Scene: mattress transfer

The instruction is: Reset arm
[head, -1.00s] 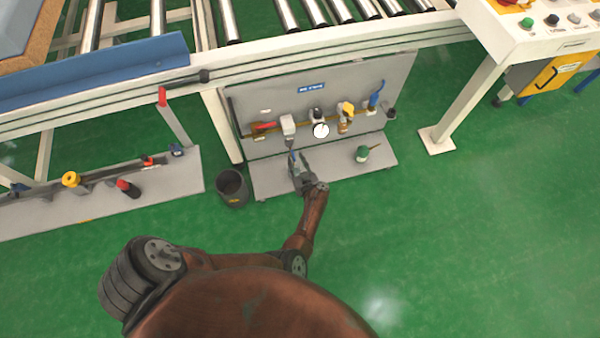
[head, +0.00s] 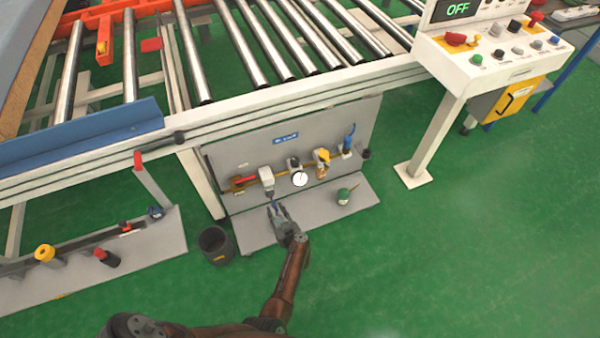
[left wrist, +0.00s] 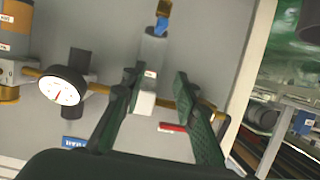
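My left gripper (head: 281,222) is low in front of the grey tool board (head: 230,151), over the grey shelf below it. In the left wrist view its two fingers (left wrist: 155,100) are spread apart. My left arm reaches up from the bottom edge. My right gripper is not in view.
A round white gauge (head: 299,179) and other tools hang on the board. A green can (head: 343,197) stands on the shelf and a dark bin (head: 216,244) at its left. The roller conveyor (head: 300,95) is above; a control panel (head: 500,50) stands right. Green floor is clear lower right.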

